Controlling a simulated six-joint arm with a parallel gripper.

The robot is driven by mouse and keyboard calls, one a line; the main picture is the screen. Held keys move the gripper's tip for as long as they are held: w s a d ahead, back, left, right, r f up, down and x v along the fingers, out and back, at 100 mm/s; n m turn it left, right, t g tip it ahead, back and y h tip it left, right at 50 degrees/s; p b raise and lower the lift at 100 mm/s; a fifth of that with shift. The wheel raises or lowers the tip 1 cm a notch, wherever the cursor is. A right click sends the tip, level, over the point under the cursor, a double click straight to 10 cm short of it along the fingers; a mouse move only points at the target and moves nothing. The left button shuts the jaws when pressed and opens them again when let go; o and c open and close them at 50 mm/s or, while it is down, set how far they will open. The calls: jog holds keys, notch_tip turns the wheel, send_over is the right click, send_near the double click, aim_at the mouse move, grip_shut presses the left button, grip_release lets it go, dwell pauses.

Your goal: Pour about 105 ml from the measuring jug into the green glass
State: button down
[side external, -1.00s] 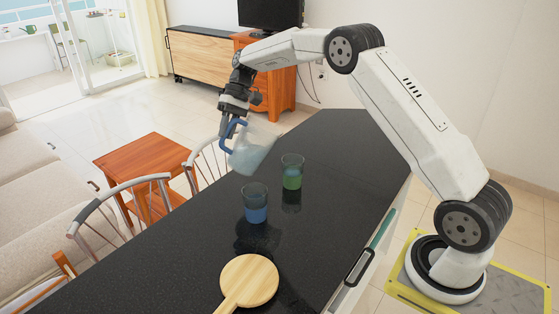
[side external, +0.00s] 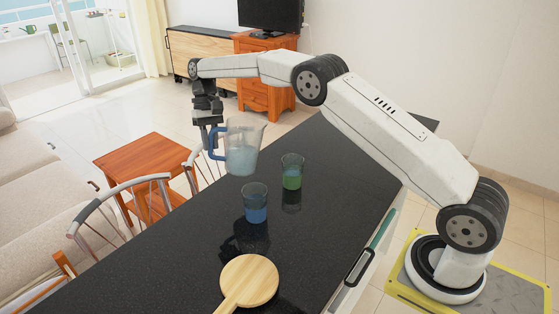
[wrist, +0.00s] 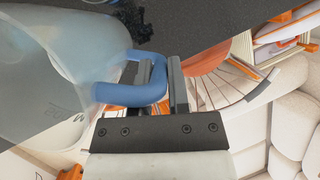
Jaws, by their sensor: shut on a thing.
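The measuring jug (side external: 243,150) is clear with a blue handle and holds pale liquid. It is close to upright, above the dark counter and up and left of the green glass. My gripper (side external: 213,133) is shut on its blue handle; in the wrist view my gripper (wrist: 160,85) has the handle (wrist: 122,92) between its fingers, with the jug body (wrist: 60,60) at the left. The green glass (side external: 292,172) stands upright on the counter with green showing in its lower part. The wrist view does not show the green glass clearly.
A blue glass (side external: 255,204) stands on the counter (side external: 190,250) nearer the camera than the green glass. A round wooden board (side external: 249,281) lies at the front. Chairs (side external: 125,205) stand along the counter's left side. The counter right of the glasses is clear.

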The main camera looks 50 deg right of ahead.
jog(key=shift+w+a+f+g+h, duration=0.15)
jog(key=shift+a+f+g+h, duration=0.15)
jog(key=shift+f, duration=0.2)
jog(key=shift+w+a+f+g+h, duration=0.1)
jog(key=shift+w+a+f+h, duration=0.1)
jog(key=shift+f+h, duration=0.25)
jog(key=shift+f, duration=0.1)
